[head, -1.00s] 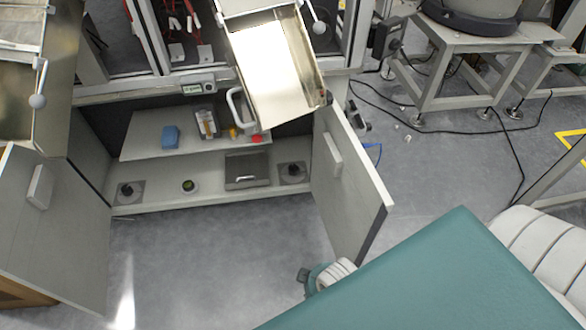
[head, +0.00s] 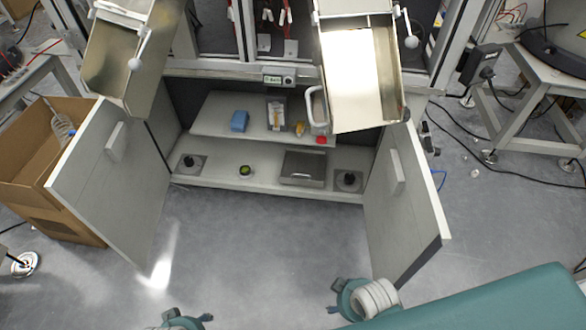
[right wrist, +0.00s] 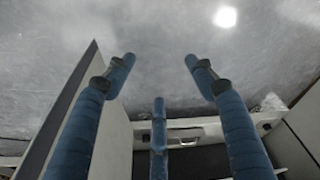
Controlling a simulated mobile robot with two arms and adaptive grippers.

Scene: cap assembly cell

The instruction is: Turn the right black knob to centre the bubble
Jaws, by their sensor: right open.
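The right black knob (head: 349,179) stands on a square plate on the cabinet's lower shelf, at its right end. The round yellow-green bubble level (head: 245,171) sits left of the middle of that shelf; the bubble is too small to place. My right gripper (head: 342,297) is in front of the cabinet, low in the head view and apart from the knob. In the right wrist view its three blue fingers (right wrist: 158,80) are spread and empty. My left gripper (head: 187,319) is partly cut off at the bottom edge; its fingers cannot be made out.
A left black knob (head: 188,162) and a metal plate (head: 303,167) share the lower shelf. The upper shelf (head: 250,130) holds small items. The open left door (head: 115,190) and right door (head: 404,210) flank the opening. The floor (head: 260,250) between them is clear.

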